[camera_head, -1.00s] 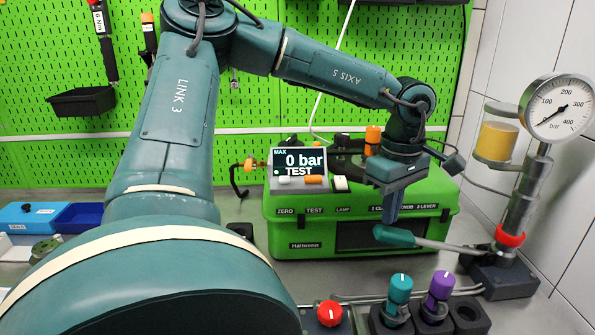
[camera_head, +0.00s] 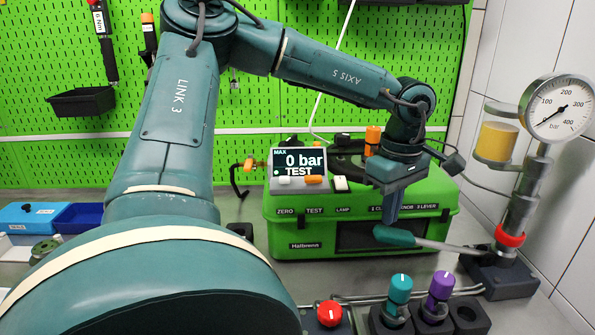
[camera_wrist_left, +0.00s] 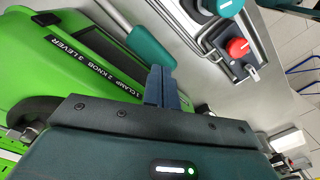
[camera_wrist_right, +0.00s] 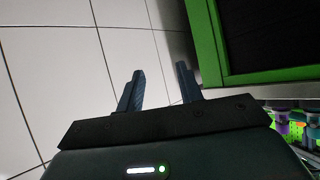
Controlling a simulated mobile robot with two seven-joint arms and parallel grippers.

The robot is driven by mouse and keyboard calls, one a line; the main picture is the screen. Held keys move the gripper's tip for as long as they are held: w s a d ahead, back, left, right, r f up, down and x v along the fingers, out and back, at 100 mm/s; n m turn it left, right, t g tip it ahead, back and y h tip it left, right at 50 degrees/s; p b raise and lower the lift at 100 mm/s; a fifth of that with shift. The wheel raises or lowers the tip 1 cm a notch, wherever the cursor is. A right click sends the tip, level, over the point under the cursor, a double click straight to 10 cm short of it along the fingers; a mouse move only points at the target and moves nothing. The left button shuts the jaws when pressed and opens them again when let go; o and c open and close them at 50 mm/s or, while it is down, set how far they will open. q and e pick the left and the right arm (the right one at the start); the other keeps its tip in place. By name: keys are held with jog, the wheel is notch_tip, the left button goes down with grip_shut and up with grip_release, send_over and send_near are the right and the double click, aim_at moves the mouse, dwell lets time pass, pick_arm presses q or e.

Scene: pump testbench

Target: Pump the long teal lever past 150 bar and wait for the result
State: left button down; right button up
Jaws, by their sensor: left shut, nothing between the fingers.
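The long lever has a teal grip (camera_head: 394,237) and a grey rod running right to the pump base (camera_head: 500,272), below the round gauge (camera_head: 560,107). The gauge needle sits at the low end of its dial. The display (camera_head: 299,163) reads MAX 0 bar TEST. My left gripper (camera_head: 388,222) is shut and empty, its fingertips pointing down just above the teal grip; I cannot tell if they touch it. In the left wrist view the shut fingers (camera_wrist_left: 160,78) are close to the teal grip (camera_wrist_left: 151,47). My right gripper (camera_wrist_right: 160,75) is open and empty, away from the lever.
A green case (camera_head: 290,236) stands behind the lever. Red (camera_head: 330,312), teal (camera_head: 400,289) and purple (camera_head: 441,285) knobs stand in front. A cup with yellow fluid (camera_head: 497,140) is beside the gauge. Blue bins (camera_head: 80,218) are at the left.

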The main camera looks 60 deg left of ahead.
aim_at(385, 229)
dwell(0.3)
